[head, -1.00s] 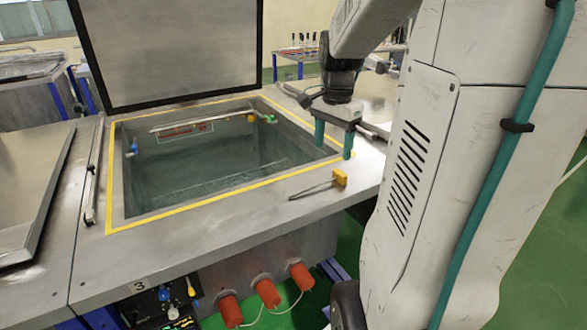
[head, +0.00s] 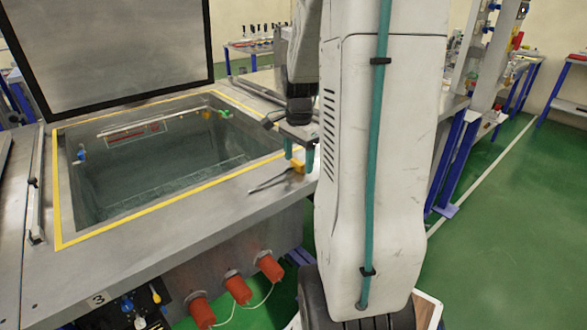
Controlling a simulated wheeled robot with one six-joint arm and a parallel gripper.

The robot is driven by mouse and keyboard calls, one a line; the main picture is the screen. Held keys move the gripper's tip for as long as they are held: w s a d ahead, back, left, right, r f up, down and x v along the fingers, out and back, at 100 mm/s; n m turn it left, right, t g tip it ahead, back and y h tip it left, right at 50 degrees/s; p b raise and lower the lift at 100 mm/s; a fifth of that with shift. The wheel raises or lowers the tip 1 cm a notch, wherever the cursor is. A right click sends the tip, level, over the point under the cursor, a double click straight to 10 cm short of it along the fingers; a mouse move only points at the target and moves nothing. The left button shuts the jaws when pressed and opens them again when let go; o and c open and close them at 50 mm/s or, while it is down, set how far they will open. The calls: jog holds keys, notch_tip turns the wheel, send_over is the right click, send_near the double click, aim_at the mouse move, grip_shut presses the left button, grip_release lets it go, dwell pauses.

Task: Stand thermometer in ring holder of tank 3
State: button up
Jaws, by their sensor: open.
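Tank 3 (head: 160,232) carries a "3" label on its front, and its lid (head: 110,50) stands open. The thermometer, with a yellow head (head: 297,167) and a thin dark stem (head: 268,183), lies flat on the front right of the tank's rim. My gripper (head: 299,162) points down with teal fingers, open, at the yellow head. My arm partly hides the gripper, and I cannot tell whether the fingers touch the head. A small green fitting (head: 224,114) sits at the tank's far right inner corner and a blue one (head: 80,156) at the left wall; I cannot tell which is the ring holder.
Red caps (head: 238,289) and a control panel (head: 135,308) stick out from the tank's front. A rack bench (head: 250,42) stands behind. Another bench (head: 455,150) is at right, with clear green floor (head: 510,230) beside it.

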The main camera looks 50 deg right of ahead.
jog(key=c, duration=1.1)
